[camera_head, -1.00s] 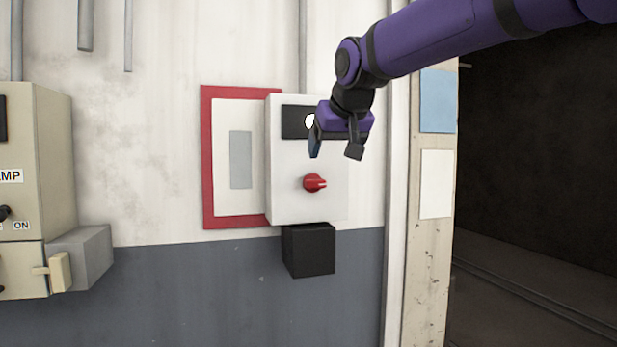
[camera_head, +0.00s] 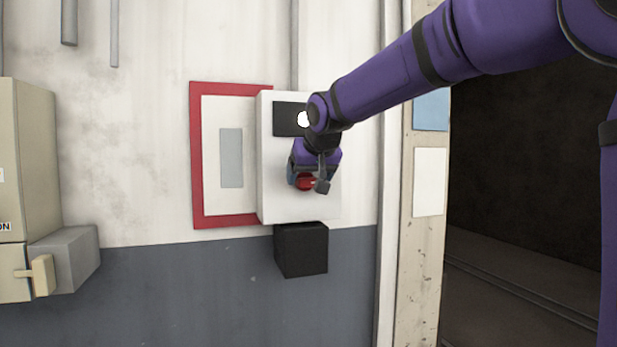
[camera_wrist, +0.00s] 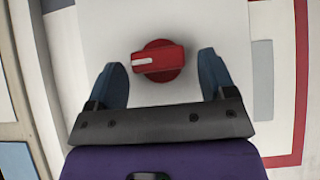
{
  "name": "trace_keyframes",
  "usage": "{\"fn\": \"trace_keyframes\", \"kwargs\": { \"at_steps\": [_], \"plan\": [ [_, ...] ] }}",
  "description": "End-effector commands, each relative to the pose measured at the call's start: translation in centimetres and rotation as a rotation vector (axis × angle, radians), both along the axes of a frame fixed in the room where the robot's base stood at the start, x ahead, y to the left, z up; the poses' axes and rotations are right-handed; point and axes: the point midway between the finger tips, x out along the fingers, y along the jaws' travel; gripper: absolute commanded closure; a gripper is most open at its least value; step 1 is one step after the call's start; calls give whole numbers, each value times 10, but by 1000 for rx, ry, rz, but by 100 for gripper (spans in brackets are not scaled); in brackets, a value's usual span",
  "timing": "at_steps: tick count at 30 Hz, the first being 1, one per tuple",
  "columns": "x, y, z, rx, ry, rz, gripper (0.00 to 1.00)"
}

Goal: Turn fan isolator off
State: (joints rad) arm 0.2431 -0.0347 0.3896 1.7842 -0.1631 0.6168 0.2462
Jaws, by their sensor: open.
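The fan isolator is a white box (camera_head: 270,205) on the wall, with a red rotary knob (camera_head: 304,184) low on its front. In the wrist view the red knob (camera_wrist: 160,61) shows whole, with a white mark on its left side, lying nearly level. My gripper (camera_head: 308,184) is in front of the box, over the knob, and hides part of it in the head view. In the wrist view my gripper (camera_wrist: 164,80) is open, one blue finger on each side of the knob, with a gap on both sides. I cannot tell whether the fingertips reach past the knob's face.
A red-framed panel (camera_head: 197,160) is behind the box on the left. A black block (camera_head: 301,250) is below it. A beige cabinet (camera_head: 30,160) with a grey box (camera_head: 70,258) stands at far left. A dark opening (camera_head: 525,170) is at right.

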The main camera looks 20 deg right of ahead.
Motion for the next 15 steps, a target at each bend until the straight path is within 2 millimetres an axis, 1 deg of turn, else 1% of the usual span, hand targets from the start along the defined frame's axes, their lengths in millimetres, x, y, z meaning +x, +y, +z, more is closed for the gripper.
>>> {"fn": "trace_keyframes", "kwargs": {
  "at_steps": [3, 10, 11, 12, 14, 15],
  "plan": [
    [3, 0, -3, 1, 1, -1, 23],
    [3, 0, -3, 1, 0, -1, 23],
    [3, 0, -3, 1, 0, -1, 26],
    [3, 0, -3, 1, 0, -1, 35],
    [3, 0, -3, 1, 0, -1, 49],
    [3, 0, -3, 1, 0, -1, 58]
  ]
}}
